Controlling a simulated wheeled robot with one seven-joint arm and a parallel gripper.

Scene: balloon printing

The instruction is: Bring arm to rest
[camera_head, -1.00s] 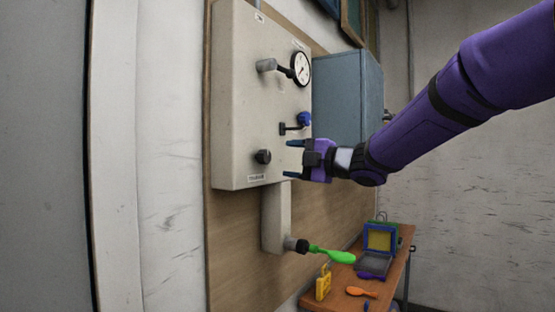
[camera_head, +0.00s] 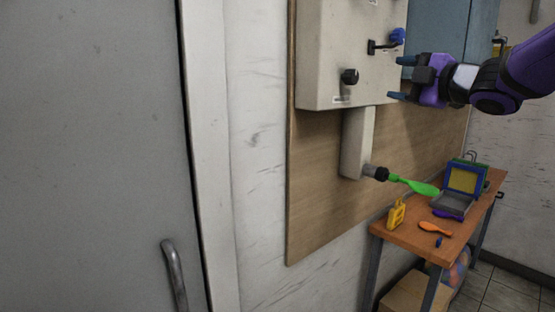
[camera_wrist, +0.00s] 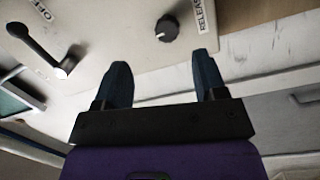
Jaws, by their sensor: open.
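My gripper (camera_head: 402,79) is open and empty at the end of my purple arm, in front of the right edge of a beige control box (camera_head: 330,60). In the wrist view my two dark blue fingers (camera_wrist: 163,80) stand wide apart with nothing between them. A black knob (camera_head: 349,76) on the box also shows in the wrist view (camera_wrist: 167,28), beside a label reading RELEASE. A green balloon (camera_head: 415,186) hangs out from the nozzle (camera_head: 375,173) below the box.
A wooden table (camera_head: 390,235) stands below my gripper. It holds a yellow padlock-shaped item (camera_head: 397,215), an orange balloon (camera_head: 434,229) and an open case-like device (camera_head: 455,202). A blue-grey cabinet (camera_head: 455,45) is behind my gripper. A grey door (camera_head: 90,150) is at the left.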

